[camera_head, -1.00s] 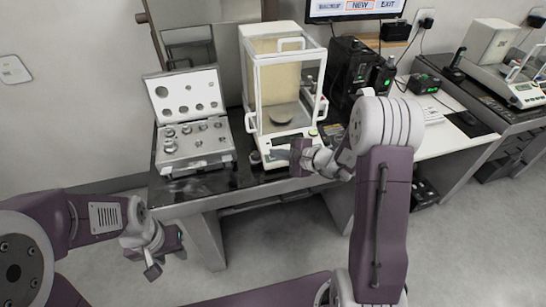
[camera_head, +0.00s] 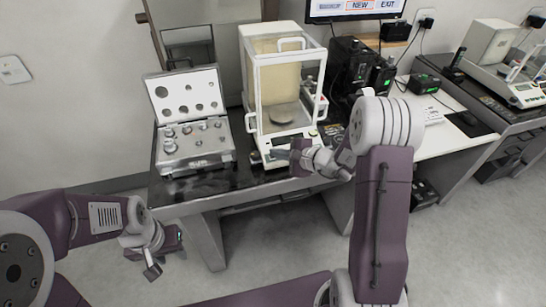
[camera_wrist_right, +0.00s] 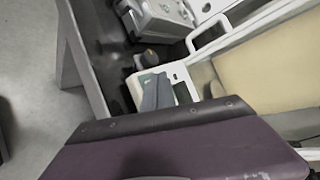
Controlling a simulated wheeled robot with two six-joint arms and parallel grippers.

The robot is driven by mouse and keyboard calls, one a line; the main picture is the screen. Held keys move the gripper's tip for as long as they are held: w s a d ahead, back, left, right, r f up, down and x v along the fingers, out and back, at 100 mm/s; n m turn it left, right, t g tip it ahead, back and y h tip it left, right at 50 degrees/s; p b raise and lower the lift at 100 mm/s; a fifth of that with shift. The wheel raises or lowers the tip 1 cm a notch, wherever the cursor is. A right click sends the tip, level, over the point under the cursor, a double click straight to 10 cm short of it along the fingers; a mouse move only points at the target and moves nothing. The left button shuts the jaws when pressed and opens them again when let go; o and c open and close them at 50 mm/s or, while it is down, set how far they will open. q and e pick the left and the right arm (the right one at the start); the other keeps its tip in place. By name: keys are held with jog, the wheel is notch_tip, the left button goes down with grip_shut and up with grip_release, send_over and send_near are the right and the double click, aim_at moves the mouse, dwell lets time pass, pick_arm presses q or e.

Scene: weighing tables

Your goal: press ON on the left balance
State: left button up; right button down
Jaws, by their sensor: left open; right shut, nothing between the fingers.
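The left balance (camera_head: 286,133) is a white instrument with a tall glass draft shield and a round pan inside. It stands on the dark table top at the centre of the head view. My right gripper (camera_head: 279,154) is shut and empty, its fingertips at the balance's front panel. In the right wrist view the shut grey fingertips (camera_wrist_right: 156,92) lie over the white front panel (camera_wrist_right: 178,72) and cover part of it. I cannot tell whether they touch it, and the ON key is not readable. My left gripper (camera_head: 166,254) is open and empty, low in front of the table.
An open case of weights (camera_head: 196,166) stands left of the balance. Black boxes (camera_head: 347,68) stand to its right. A second balance (camera_head: 518,92) is on the far right table. A monitor (camera_head: 355,8) hangs behind. The floor in front is clear.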

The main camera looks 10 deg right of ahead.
jog(key=shift+w+f+b, duration=0.15)
jog(key=shift+f+b, duration=0.25)
jog(key=shift+b, duration=0.25)
jog(key=shift+w+f+b, duration=0.1)
jog(key=shift+f+b, duration=0.25)
jog(key=shift+b, duration=0.25)
dwell(0.4)
jog(key=shift+r, duration=0.1)
jog(key=shift+s+r, duration=0.3)
jog(key=shift+r, duration=0.35)
jog(key=shift+r+p, duration=0.3)
jog(key=shift+p, duration=0.1)
jog(key=shift+s+r+p, duration=0.3)
jog(key=shift+r, duration=0.4)
jog(key=shift+s+r+p, duration=0.25)
jog(key=shift+r+p, duration=0.1)
jog(key=shift+r, duration=0.3)
jog(key=shift+s+r+p, duration=0.3)
jog(key=shift+r, duration=0.4)
